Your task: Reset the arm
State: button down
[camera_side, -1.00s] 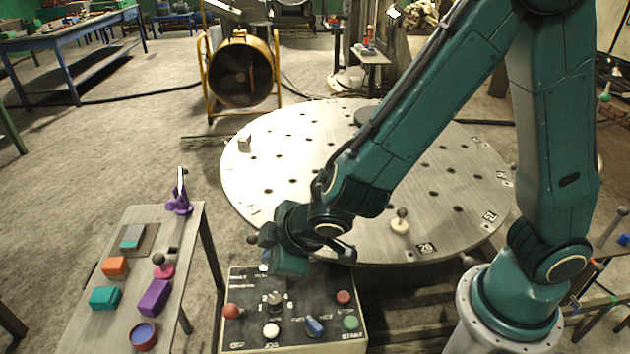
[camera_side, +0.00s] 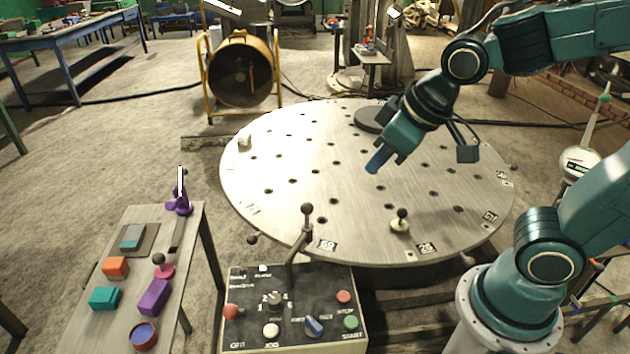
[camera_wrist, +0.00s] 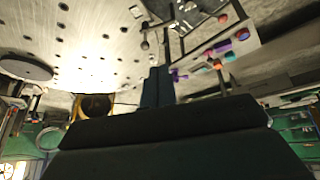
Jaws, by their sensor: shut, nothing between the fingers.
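My gripper (camera_side: 378,160) is raised above the round perforated table (camera_side: 300,215), with its blue fingers together and nothing between them. It points down and to the left in the side view and is apart from everything. In the wrist view my shut fingers (camera_wrist: 157,88) show at the middle, with the table (camera_wrist: 95,35) to the upper left.
A control box (camera_side: 290,335) with knobs, buttons and an upright lever (camera_side: 307,210) stands at the table's front. A bench (camera_side: 120,245) at left holds several coloured blocks. A dark disc (camera_side: 370,119) and a small knobbed piece (camera_side: 400,224) sit on the table.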

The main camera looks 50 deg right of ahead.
jog(key=s+d+r+m, duration=0.1)
jog(key=s+d+r, duration=0.2)
jog(key=s, duration=0.5)
jog(key=shift+s+m, duration=0.35)
jog(key=shift+m, duration=0.05)
